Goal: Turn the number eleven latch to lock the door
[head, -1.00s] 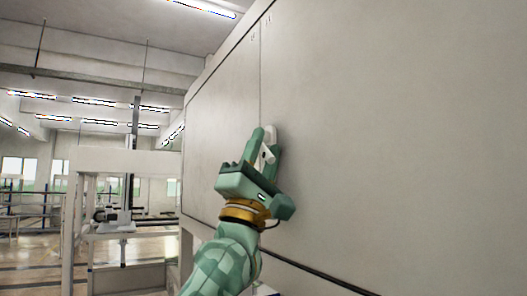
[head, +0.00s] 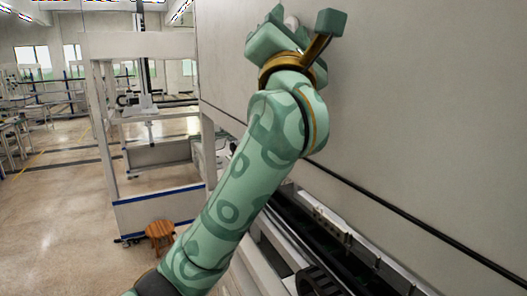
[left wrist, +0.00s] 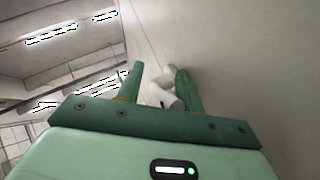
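The latch (left wrist: 166,92) is a small white handle on the pale door panel (left wrist: 245,60). In the left wrist view it lies between the two green fingers of my left gripper (left wrist: 158,76), close to the right finger. A gap shows between the latch and the left finger, so the gripper is open around it. In the head view the left gripper (head: 285,18) is at the top edge against the panel, with a bit of the latch (head: 291,22) showing beside a finger. No number is readable on the panel now. My right gripper is out of view.
A dark seam (head: 400,218) runs along the panel's lower edge, above a black-and-white machine rail (head: 330,235). A white gantry frame (head: 135,45) and a wooden stool (head: 160,233) stand at the left. The floor (head: 60,220) at the left is open.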

